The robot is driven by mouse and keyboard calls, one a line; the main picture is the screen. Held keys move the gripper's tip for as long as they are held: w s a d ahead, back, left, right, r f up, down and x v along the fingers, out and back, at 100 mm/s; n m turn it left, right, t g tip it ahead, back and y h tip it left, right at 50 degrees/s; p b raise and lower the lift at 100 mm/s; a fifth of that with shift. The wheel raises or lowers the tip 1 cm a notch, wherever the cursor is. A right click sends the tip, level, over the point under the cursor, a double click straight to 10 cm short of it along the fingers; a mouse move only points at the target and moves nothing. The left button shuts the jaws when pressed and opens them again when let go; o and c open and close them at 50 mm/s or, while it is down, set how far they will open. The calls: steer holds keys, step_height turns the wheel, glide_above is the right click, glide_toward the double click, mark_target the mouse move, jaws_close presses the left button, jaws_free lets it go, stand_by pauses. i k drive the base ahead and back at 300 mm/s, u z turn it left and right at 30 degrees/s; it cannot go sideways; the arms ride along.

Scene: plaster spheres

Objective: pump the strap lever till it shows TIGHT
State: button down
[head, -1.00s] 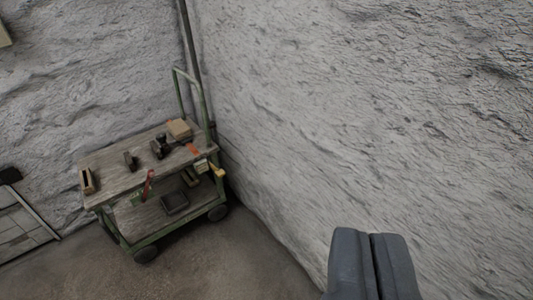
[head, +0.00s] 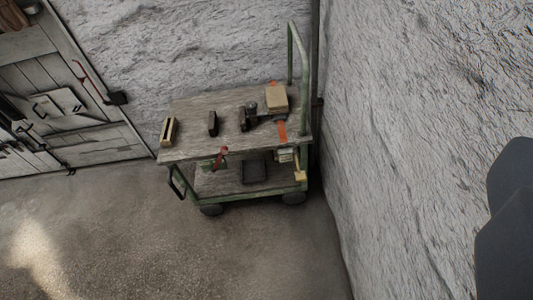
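An orange strap (head: 282,131) runs over the right end of a wooden-topped green cart (head: 185,142), next to a tan block (head: 277,98). Below it at the cart's front edge is a small pale box (head: 285,155), with a yellow lever (head: 299,175) hanging beside it. Any marking such as TIGHT is too small to read. A red handle (head: 220,158) sits further left on the same edge. My gripper (head: 505,220) is at the right picture edge, partly cut off, its dark grey fingers together. It is well apart from the cart and holds nothing visible.
A rough plaster wall (head: 410,130) stands close on the cart's right, with another behind. Small tools and blocks lie on the cart top; a dark tray (head: 254,171) is on its lower shelf. The floor (head: 200,255) in front is clear. A plank door (head: 70,110) is at left.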

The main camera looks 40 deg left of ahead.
mark_target(301, 175)
steer(key=u, duration=0.5)
steer(key=i, duration=0.9)
steer(key=u, duration=0.55)
steer(key=k, duration=0.9)
steer(key=u, duration=0.15)
steer(key=i, duration=0.9)
steer(key=z, duration=0.05)
